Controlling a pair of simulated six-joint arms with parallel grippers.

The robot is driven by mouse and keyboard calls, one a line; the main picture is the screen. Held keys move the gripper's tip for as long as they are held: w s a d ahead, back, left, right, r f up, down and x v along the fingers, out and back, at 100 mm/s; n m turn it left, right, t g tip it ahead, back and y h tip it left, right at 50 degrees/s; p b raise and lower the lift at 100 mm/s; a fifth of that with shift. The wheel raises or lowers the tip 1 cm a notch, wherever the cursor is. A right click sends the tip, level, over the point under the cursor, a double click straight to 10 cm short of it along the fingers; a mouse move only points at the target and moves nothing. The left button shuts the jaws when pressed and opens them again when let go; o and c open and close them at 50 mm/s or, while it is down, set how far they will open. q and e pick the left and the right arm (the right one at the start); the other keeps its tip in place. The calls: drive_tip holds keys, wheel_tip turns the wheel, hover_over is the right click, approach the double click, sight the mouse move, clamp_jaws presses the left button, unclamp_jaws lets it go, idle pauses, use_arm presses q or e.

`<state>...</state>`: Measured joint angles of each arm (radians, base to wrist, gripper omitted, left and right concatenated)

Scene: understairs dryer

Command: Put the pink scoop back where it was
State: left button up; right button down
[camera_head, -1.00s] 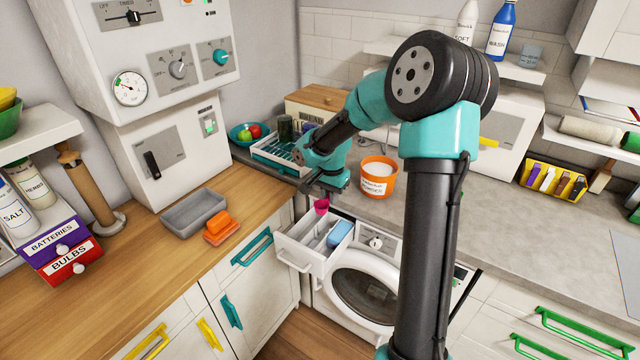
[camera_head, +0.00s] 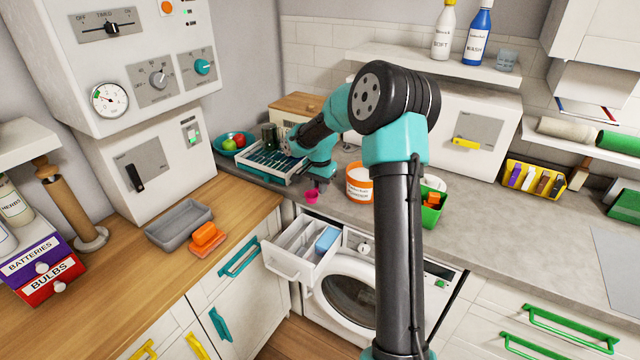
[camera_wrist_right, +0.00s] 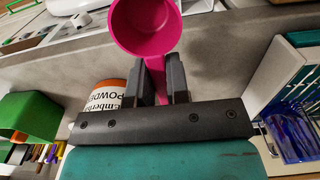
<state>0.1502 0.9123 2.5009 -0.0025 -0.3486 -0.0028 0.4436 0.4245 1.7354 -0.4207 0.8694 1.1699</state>
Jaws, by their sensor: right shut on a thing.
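The pink scoop (camera_head: 312,197) is held by my right gripper (camera_head: 317,184) near the front edge of the grey counter, behind the open washer drawer. In the right wrist view the scoop's round cup (camera_wrist_right: 146,22) is beyond the fingertips and its handle is between the two fingers of my right gripper (camera_wrist_right: 160,82). The orange tub with a white powder label (camera_head: 359,187) stands on the counter just right of the gripper. Its label also shows in the right wrist view (camera_wrist_right: 106,94). My left gripper is not in view.
The washer's detergent drawer (camera_head: 284,262) is pulled out, with a blue block (camera_head: 327,240) in it. A green container (camera_head: 432,212) stands right of the tub, partly behind my arm. A dish rack (camera_head: 262,168) stands left of the gripper. The right counter is mostly clear.

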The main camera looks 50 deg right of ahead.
drive_tip(key=w+d, duration=0.1)
drive_tip(key=d, duration=0.1)
drive_tip(key=w+d, duration=0.1)
drive_tip(key=w, duration=0.1)
drive_tip(key=w+d, duration=0.2)
drive_tip(key=shift+d+f, duration=0.35)
drive_tip(key=shift+f, duration=1.75)
drive_tip(key=shift+f, duration=0.15)
drive_tip(key=c, duration=1.1)
unclamp_jaws()
wheel_tip(320, 180, up, 12)
